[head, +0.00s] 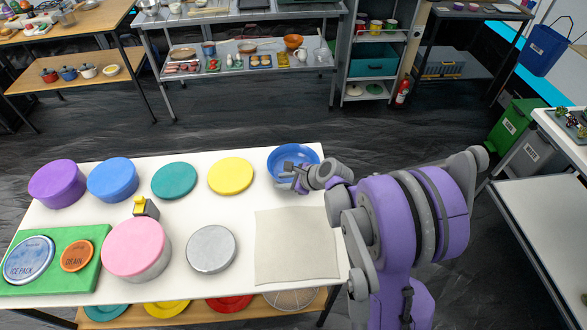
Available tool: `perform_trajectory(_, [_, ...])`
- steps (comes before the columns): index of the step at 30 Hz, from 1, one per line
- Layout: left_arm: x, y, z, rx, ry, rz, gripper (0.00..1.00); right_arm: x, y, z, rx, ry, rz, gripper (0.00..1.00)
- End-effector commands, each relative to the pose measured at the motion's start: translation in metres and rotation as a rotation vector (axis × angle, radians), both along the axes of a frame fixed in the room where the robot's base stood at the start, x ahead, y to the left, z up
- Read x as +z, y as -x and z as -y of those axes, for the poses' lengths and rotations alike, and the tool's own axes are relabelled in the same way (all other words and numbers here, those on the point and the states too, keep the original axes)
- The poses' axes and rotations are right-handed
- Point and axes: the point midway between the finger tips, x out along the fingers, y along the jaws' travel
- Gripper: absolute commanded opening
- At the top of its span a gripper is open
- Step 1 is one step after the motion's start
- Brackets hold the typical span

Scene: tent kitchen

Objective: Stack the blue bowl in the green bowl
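A blue bowl (293,153) sits at the far right corner of the white table. My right gripper (291,180) is at the bowl's near side, with its fingertips at or over the near rim. The fingers are small and partly merge with the bowl, so I cannot tell whether they grip it. A teal-green round piece (174,181) lies on the table to the left; it looks flat-topped, like a lid or disc. I cannot make out a clear green bowl. My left gripper is not in view.
The table also holds a yellow disc (231,175), a grey disc (211,249), a pink-topped tub (136,248), blue (112,179) and purple (57,183) tubs, and a green board (55,262). A beige mat (296,245) lies bare before the blue bowl.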

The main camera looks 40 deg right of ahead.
Motion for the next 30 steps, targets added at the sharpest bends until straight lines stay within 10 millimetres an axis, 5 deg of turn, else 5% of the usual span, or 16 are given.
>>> perform_trajectory(5, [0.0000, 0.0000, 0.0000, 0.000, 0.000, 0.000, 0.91, 0.0001, 0.0001, 0.0000, 0.000, 0.000, 0.000, 0.00])
perform_trajectory(30, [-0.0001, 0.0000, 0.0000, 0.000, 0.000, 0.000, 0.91, -0.0002, 0.0004, 0.0000, 0.001, 0.001, -0.001, 0.00])
